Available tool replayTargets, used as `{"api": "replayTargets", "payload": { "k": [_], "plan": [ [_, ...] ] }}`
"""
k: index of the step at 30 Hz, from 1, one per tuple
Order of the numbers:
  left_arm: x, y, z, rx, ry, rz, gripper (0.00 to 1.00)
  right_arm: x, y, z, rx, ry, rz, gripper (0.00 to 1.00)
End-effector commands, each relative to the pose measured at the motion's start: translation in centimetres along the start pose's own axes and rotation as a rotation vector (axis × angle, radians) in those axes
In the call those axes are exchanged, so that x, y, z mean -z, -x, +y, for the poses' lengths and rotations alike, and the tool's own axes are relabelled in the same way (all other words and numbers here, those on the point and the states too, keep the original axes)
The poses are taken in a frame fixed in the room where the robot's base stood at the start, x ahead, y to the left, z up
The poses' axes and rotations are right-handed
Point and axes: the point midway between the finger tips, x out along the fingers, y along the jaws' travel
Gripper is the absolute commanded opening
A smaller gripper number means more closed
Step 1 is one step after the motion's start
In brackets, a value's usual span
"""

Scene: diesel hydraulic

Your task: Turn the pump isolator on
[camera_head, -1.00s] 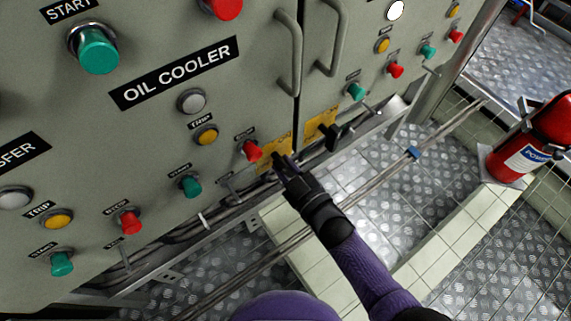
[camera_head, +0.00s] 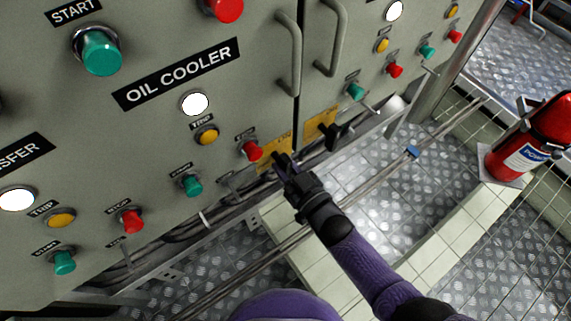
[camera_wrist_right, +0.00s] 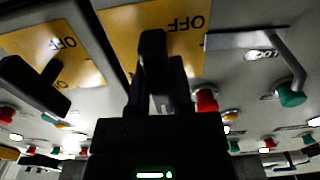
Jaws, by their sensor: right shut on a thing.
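A yellow plate (camera_head: 268,152) with a black isolator handle sits low on the grey cabinet, below the oil cooler controls. My right gripper (camera_head: 280,162) is shut on that handle, which it mostly hides in the head view. In the right wrist view the black handle (camera_wrist_right: 152,62) stands between the fingers, in front of the yellow plate marked OFF (camera_wrist_right: 188,22). A second black isolator handle (camera_head: 336,135) sits on its own yellow plate (camera_head: 318,126) to the right; nothing touches it. I cannot read which isolator is the pump's. My left gripper is not in view.
A red push button (camera_head: 251,151) is close left of my right gripper. Cabinet door handles (camera_head: 289,55) rise above it. Pipes (camera_head: 376,180) run along the cabinet's foot. A red fire extinguisher (camera_head: 530,140) stands at the right. The tiled, checkered floor between is open.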

Motion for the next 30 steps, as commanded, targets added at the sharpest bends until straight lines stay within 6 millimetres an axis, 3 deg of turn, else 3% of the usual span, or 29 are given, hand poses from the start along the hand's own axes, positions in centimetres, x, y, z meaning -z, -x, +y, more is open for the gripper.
{"api": "replayTargets", "payload": {
  "k": [8, 9, 14, 23, 30],
  "plan": [
    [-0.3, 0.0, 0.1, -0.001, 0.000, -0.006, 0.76, -0.1, 0.0, 0.0, -0.001, -0.003, -0.002, 0.00],
    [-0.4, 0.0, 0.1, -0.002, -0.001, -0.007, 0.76, -0.1, 0.0, 0.0, -0.001, -0.003, -0.002, 0.31],
    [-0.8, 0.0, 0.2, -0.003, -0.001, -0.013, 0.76, -0.1, 0.0, 0.0, -0.001, -0.002, -0.002, 0.62],
    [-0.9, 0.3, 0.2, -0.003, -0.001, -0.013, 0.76, 0.1, 0.4, 0.0, 0.000, 0.000, -0.001, 0.62],
    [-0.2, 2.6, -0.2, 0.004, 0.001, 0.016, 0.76, 0.5, 6.0, 0.1, -0.001, 0.002, -0.003, 0.62]
  ]
}}
